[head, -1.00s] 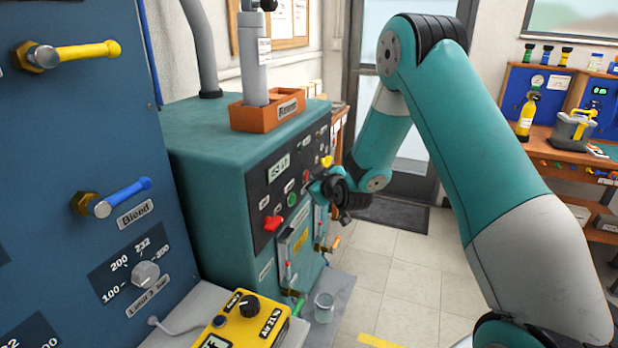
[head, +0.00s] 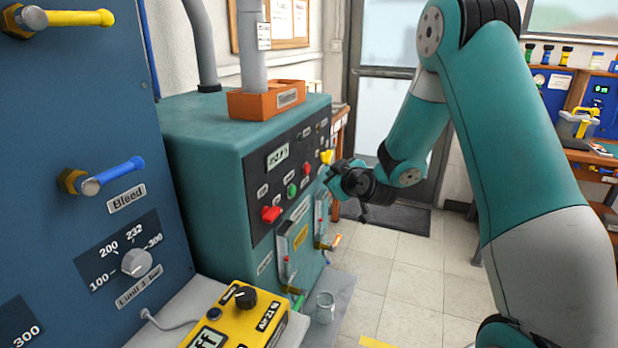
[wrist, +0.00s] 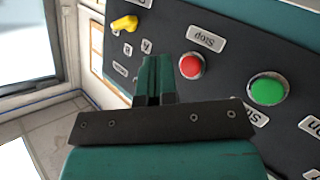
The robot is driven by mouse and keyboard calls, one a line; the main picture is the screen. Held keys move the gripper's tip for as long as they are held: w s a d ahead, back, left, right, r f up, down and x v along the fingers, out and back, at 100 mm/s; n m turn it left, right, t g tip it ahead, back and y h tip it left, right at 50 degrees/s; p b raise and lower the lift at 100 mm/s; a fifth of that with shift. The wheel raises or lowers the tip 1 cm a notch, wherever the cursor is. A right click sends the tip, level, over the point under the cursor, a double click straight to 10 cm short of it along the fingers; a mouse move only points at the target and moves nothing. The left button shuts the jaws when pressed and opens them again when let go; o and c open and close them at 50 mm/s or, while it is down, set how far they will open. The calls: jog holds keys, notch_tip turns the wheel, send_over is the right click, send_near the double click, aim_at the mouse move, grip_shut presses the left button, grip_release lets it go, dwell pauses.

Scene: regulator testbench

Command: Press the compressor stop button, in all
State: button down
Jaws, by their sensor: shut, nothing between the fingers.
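The red stop button (wrist: 191,66) sits on the dark panel (wrist: 225,65) beside a "Stop" label (wrist: 207,38) in the wrist view. It also shows in the head view as a small red button (head: 307,168) on the teal compressor cabinet (head: 205,150). My gripper (wrist: 155,62) is shut and empty, with its tips a little left of the red button in the wrist view. In the head view my gripper (head: 334,172) is just right of the panel's buttons. I see no contact with the button; the exact gap is hard to tell.
A green button (wrist: 268,90) is right of the red one, and a yellow knob (wrist: 124,23) is at upper left. A larger red knob (head: 270,213) is lower on the panel. A glass beaker (head: 325,307) stands below. Floor to the right is clear.

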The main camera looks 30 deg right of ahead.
jog(key=shift+s+d+b, duration=0.6)
jog(key=shift+s+b, duration=0.1)
jog(key=shift+s, duration=0.1)
